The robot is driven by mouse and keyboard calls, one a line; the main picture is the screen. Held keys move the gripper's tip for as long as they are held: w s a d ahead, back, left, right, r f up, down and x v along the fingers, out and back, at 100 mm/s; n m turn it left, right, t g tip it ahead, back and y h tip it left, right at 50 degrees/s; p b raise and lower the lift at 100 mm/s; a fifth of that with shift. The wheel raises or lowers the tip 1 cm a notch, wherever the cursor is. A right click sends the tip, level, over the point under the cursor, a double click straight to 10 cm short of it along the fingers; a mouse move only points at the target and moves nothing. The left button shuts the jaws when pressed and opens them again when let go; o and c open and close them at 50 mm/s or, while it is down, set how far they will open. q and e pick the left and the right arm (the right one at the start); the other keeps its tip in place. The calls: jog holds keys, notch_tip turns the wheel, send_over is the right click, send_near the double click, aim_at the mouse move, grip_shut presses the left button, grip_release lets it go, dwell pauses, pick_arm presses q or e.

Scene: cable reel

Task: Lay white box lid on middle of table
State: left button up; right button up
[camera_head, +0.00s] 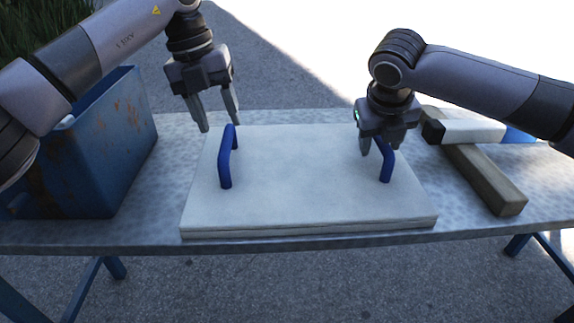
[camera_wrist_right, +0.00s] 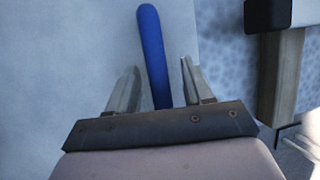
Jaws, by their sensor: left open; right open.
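The white box lid (camera_head: 305,185) lies flat on the middle of the metal table (camera_head: 335,245), near its front edge. It has a blue handle (camera_head: 225,168) on its left and another blue handle (camera_head: 386,168) on its right. My left gripper (camera_head: 218,126) is open and empty, above and behind the left handle. My right gripper (camera_head: 375,150) is open at the right handle. In the right wrist view, that blue handle (camera_wrist_right: 152,50) runs between the open fingers of my right gripper (camera_wrist_right: 158,85), with gaps on both sides.
A rusty blue bin (camera_head: 100,150) stands left of the lid. A wooden block (camera_head: 485,180) and a hammer-like tool with a white shaft (camera_head: 470,131) lie at the right, close to my right arm. Bare tabletop shows in front of the wooden block.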

pick_arm(q)
notch_tip(320, 180, up, 6)
jog(key=a, duration=0.1)
pick_arm(e)
jog(key=v, duration=1.2)
pick_arm(q)
jog(key=shift+a+r, duration=0.1)
jog(key=shift+r, duration=0.05)
pick_arm(e)
jog(key=shift+r, duration=0.1)
